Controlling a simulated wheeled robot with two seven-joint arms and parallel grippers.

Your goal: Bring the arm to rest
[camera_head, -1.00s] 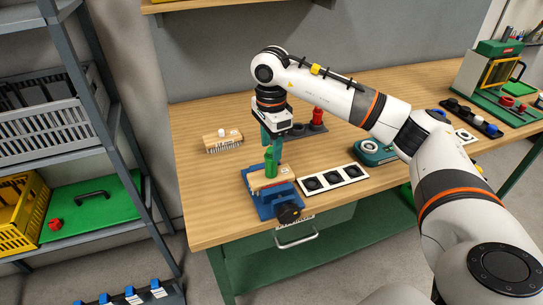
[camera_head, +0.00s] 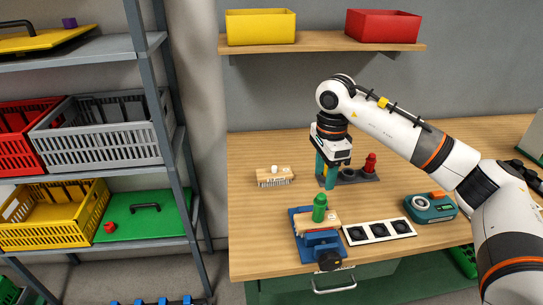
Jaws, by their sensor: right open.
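My right gripper (camera_head: 326,181) points down over the workbench, its two teal fingers apart with nothing seen between them. It is just behind a green knob-like piece (camera_head: 319,208). That piece stands upright on a wooden block (camera_head: 320,223) held at the blue vise (camera_head: 303,219) near the bench's front edge. My right arm reaches in from the right, bent at the elbow above the bench. My left gripper is not in view.
A wooden brush-like block (camera_head: 274,177) lies left of the gripper. A dark holder with a red piece (camera_head: 370,163) stands close on the right. A white-framed tray (camera_head: 397,226) and a teal device (camera_head: 431,208) lie farther right. A shelf rack (camera_head: 158,110) stands left.

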